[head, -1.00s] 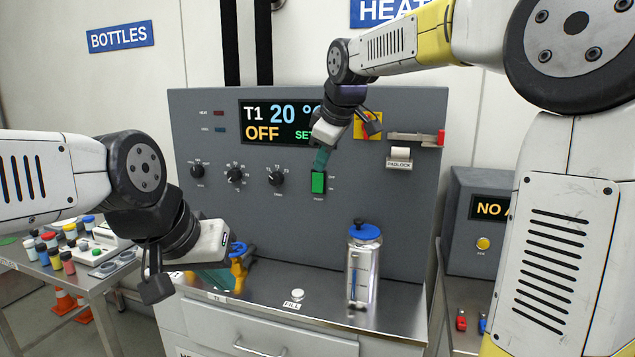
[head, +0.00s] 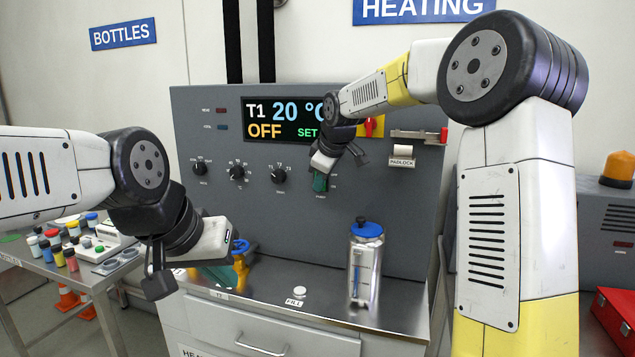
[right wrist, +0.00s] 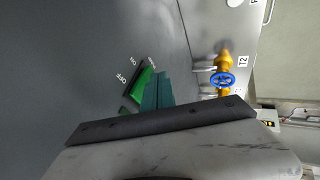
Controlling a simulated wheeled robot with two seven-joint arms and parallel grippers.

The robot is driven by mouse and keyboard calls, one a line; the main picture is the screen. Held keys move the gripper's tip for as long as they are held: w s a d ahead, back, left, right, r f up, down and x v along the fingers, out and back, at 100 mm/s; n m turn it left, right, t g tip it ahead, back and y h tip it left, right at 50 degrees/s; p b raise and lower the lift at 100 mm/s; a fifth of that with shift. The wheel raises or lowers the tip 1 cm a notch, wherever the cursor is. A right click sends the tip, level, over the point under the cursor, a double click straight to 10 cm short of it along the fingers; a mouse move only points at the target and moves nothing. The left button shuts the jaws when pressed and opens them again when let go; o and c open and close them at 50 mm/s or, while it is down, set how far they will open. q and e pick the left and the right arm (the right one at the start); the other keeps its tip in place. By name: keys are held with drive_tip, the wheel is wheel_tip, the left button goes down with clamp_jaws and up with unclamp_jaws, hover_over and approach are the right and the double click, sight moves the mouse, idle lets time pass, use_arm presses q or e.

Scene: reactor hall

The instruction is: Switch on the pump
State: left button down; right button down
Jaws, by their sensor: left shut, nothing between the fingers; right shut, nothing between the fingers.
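The pump switch is a green rocker (right wrist: 141,84) on the grey panel (head: 390,220), with ON and OFF marks beside it in the right wrist view. In the head view it is largely hidden behind my right gripper (head: 320,183). The right gripper's teal fingers (right wrist: 158,92) are shut and empty, right at the rocker. I cannot tell whether they touch it or which way it is tipped. My left gripper (head: 216,275) is shut and empty, low over the steel worktop beside the yellow valve.
A display (head: 285,120) reads T1 20 °C, OFF. Black knobs (head: 237,173) sit left of the switch. A yellow valve with a blue handwheel (head: 240,247) and a blue-capped vessel (head: 364,265) stand on the worktop. A padlock holder (head: 402,155) is up right.

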drive_tip(key=shift+w+d, duration=0.1)
drive_tip(key=shift+w+f, duration=0.1)
drive_tip(key=shift+w, duration=0.15)
idle(0.3)
drive_tip(key=shift+r, duration=0.85)
drive_tip(key=shift+d, duration=0.1)
